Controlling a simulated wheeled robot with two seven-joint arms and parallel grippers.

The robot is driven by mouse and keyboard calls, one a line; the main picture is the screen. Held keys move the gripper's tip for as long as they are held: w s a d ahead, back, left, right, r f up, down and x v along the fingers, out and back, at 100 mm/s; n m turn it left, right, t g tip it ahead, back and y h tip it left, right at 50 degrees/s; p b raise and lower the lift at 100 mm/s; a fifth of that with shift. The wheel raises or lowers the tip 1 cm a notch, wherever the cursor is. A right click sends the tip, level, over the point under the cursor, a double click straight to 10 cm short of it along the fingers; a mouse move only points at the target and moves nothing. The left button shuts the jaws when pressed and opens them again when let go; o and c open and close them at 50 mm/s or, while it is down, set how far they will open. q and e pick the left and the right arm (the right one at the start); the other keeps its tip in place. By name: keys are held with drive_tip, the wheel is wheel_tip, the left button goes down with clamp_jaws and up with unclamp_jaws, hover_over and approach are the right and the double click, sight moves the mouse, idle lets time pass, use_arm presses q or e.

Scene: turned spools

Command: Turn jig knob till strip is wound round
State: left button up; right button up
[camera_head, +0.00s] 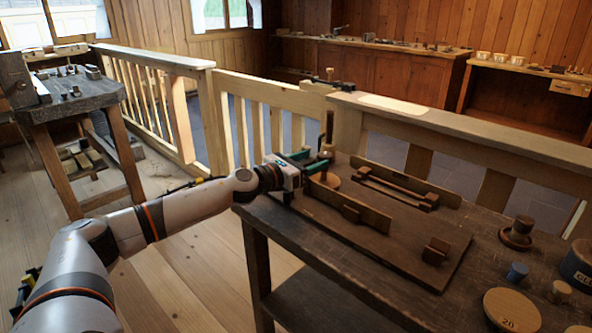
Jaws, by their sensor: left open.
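The jig is a dark brown board (400,243) lying on the workbench, with upright wooden rails and small blocks on it. At its far left end stands an upright dark peg (330,127), which looks like the knob, above a round light-brown disc (326,181). My left gripper (313,161) reaches in from the left beside this peg. Its green-tipped fingers are open, close to the peg's lower part; I cannot tell whether they touch it. The strip cannot be told apart from the jig's thin wooden rails (346,208). My right gripper is out of view.
On the workbench's right side stand a turned dark spool (517,233), a small blue cup (516,272), a round disc marked 20 (512,310) and a dark tin (578,265). A wooden railing (460,135) runs behind the bench. Another bench (75,100) stands at left.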

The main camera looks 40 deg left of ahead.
use_arm(q)
drive_tip(key=v, duration=0.1)
drive_tip(key=b+v, duration=0.1)
drive_tip(key=v, duration=0.1)
drive_tip(key=shift+s+f+b, duration=0.1)
drive_tip(key=shift+f+b, duration=0.2)
drive_tip(key=shift+s+a+r+b, duration=0.15)
drive_tip(key=shift+s+b, duration=0.2)
drive_tip(key=shift+s, duration=0.2)
drive_tip(key=shift+s+r, duration=0.15)
drive_tip(key=shift+s, duration=0.15)
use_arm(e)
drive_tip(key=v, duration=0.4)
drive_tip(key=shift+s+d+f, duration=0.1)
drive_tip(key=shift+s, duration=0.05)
use_arm(q)
drive_tip(key=shift+s, duration=0.1)
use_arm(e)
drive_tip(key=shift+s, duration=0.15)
